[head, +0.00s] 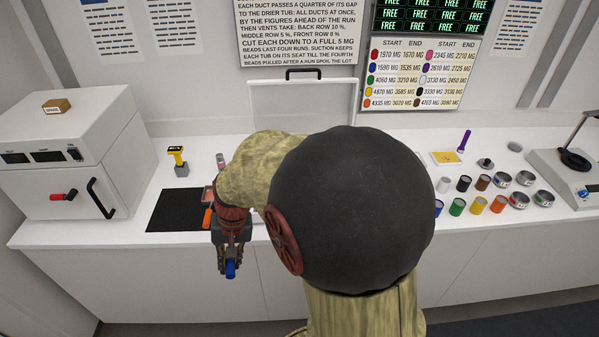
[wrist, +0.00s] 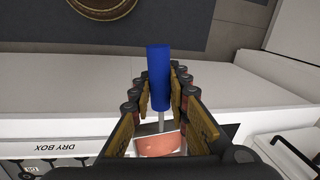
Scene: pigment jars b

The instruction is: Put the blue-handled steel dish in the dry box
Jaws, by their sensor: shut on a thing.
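My gripper (wrist: 160,92) is shut on the blue handle (wrist: 159,78) of a steel dish (wrist: 160,143) with reddish-orange contents. The dry box's label (wrist: 55,147) shows on a white edge at the lower left of the wrist view. A raised clear lid (head: 300,105) stands behind my arm in the head view, and what lies below it is mostly hidden by my arm.
A white oven-like unit (head: 75,150) stands at the left. Several colored jars (head: 478,205) and a scale (head: 565,180) are at the right. My arm blocks the middle of the counter.

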